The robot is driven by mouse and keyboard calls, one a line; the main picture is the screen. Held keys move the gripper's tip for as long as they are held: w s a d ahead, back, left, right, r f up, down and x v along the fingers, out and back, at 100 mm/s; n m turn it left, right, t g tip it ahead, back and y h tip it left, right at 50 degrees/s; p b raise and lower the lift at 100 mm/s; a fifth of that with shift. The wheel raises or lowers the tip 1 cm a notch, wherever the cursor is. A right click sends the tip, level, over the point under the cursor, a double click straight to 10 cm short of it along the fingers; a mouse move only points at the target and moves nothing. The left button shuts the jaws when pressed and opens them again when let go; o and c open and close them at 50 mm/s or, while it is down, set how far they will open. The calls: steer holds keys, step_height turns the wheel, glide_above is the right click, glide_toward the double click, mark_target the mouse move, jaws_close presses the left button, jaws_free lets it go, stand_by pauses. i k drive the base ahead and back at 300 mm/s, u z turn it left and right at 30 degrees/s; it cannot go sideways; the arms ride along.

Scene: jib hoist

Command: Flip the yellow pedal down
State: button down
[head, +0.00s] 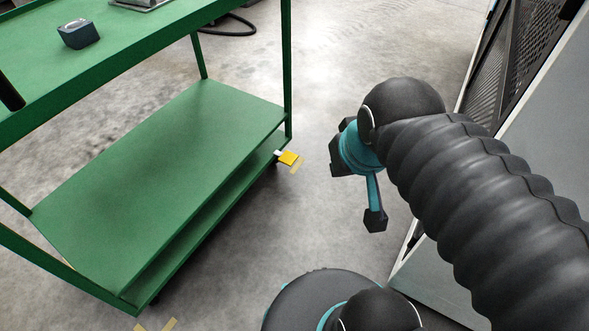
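The yellow pedal (289,157) is a small flat tab. It sticks out near the floor at the right end of the green cart (170,150), by a corner leg, with a small pale piece between it and the cart. Its exact tilt is too small to tell. My gripper (374,219) hangs to the right of the pedal and is apart from it, with clear floor between them in the picture. One teal finger with a dark tip shows pointing down; whether the gripper is open or shut is unclear. Nothing is seen held in it.
A small dark blue box (78,34) sits on the cart's upper shelf. A grey cabinet with mesh panels (520,60) stands close at the right, behind my arm. Yellow tape marks (157,325) lie on the floor. The concrete floor between cart and cabinet is clear.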

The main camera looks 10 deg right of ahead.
mark_target(288, 157)
steer(key=z, duration=0.05)
steer(key=k, duration=0.15)
steer(key=u, duration=0.7)
steer(key=i, duration=0.75)
steer(key=z, duration=1.45)
